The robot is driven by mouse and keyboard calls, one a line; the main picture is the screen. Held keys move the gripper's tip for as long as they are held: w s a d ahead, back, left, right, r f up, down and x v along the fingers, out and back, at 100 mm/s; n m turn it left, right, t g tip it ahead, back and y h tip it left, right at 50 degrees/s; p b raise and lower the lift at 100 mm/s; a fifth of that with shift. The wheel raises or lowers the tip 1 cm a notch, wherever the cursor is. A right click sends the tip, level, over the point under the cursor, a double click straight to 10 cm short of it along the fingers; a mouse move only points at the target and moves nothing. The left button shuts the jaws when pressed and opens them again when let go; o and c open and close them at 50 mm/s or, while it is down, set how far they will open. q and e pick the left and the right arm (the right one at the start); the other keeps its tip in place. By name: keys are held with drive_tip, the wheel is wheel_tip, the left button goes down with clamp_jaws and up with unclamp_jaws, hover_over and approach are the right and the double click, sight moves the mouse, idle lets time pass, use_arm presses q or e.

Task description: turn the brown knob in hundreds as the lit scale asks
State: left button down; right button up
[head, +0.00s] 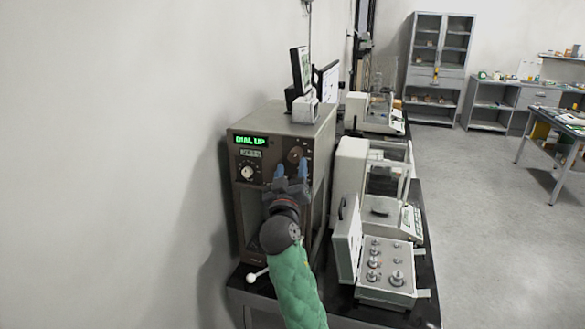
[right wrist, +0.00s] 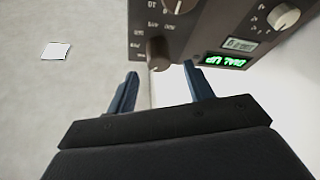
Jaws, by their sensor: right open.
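The tall brown scale (head: 238,215) has a lit green display (head: 252,141) reading "DIAL UP", also seen upside down in the right wrist view (right wrist: 224,61). A small grey readout sits beside it; its digits are too small to read surely. The brown knob (head: 296,154) is at the upper right of the panel; in the right wrist view it (right wrist: 158,52) sticks out just ahead of my fingertips. My right gripper (head: 292,171) is open, its blue fingers apart, pointing at the panel just below the knob. It holds nothing. My left gripper is out of view.
A pale-faced dial (head: 247,172) is left of the gripper. A white balance (head: 349,170) and an open weight case (head: 386,289) stand close on the right of the dark bench. A small screen (head: 301,72) stands on top. A wall is close on the left.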

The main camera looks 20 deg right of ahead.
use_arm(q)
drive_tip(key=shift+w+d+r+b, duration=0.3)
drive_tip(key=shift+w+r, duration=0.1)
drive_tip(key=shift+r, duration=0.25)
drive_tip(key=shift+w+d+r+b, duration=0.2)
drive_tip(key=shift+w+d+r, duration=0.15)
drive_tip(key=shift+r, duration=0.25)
use_arm(e)
drive_tip(key=shift+v, duration=1.45)
drive_tip(key=shift+f, duration=0.1)
